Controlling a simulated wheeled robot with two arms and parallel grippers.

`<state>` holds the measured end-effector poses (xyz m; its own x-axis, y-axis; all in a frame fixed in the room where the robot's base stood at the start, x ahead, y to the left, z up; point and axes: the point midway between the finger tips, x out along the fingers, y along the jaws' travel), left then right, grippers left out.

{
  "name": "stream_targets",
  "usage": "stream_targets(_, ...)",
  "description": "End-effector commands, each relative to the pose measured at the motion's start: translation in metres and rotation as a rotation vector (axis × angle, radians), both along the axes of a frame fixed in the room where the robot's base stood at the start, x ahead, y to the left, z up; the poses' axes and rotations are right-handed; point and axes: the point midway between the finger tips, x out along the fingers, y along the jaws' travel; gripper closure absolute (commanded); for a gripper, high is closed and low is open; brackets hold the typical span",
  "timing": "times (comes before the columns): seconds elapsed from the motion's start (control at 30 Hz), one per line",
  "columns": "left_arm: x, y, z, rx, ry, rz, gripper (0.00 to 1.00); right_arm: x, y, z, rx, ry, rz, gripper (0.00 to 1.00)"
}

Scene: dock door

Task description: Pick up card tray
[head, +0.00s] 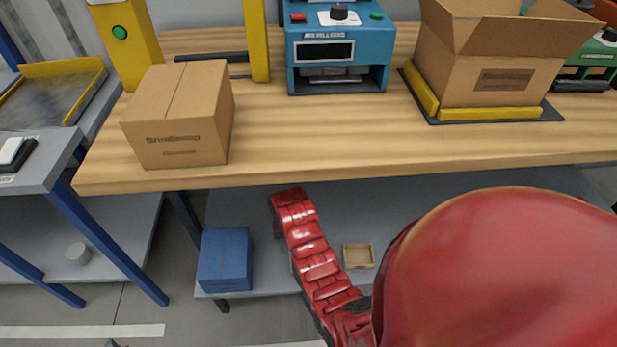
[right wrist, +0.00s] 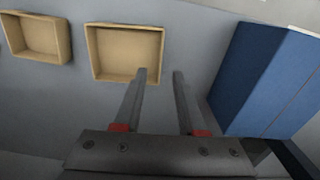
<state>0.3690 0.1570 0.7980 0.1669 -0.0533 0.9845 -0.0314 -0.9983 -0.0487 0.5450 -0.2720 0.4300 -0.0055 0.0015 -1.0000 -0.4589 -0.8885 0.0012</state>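Two small, shallow tan trays lie on the grey lower shelf in the right wrist view. The nearer tray (right wrist: 125,52) is at top centre and the other tray (right wrist: 35,38) is at top left. Both look empty. My right gripper (right wrist: 160,73) is open with nothing between its fingers. Its left fingertip overlaps the nearer tray's lower right corner in the picture; I cannot tell if they touch. In the head view one tray (head: 358,257) shows right of my red arm, which mostly hides the other tray and my right gripper. My left gripper is not in view.
A blue box (head: 225,259) stands on the lower shelf (head: 262,235), and shows right of my gripper in the right wrist view (right wrist: 265,80). The wooden tabletop (head: 330,150) overhangs the shelf and carries a closed carton (head: 180,115), a blue machine (head: 338,55) and an open carton (head: 490,75).

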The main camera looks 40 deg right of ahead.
Motion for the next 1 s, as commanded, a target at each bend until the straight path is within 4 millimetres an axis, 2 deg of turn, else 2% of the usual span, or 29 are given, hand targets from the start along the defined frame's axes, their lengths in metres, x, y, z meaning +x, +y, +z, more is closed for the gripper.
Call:
stream_targets(0.03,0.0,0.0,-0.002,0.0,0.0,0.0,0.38,0.0,0.0,-0.012,0.0,0.002,-0.001,0.6)
stream_targets(0.13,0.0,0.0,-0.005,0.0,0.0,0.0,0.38,0.0,0.0,-0.033,0.0,0.002,0.0,0.6)
stream_targets(0.43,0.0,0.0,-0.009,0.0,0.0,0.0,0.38,0.002,-0.001,-0.057,-0.001,0.0,0.0,0.6)
stream_targets(0.7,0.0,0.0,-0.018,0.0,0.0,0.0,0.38,0.004,-0.001,-0.093,-0.001,0.0,-0.001,0.6)
stream_targets(0.97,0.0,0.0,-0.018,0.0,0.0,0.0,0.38,0.005,-0.001,-0.097,-0.002,-0.004,0.0,0.6)
stream_targets(1.0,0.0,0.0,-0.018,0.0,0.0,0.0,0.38,0.005,-0.001,-0.097,-0.002,-0.004,0.0,0.65)
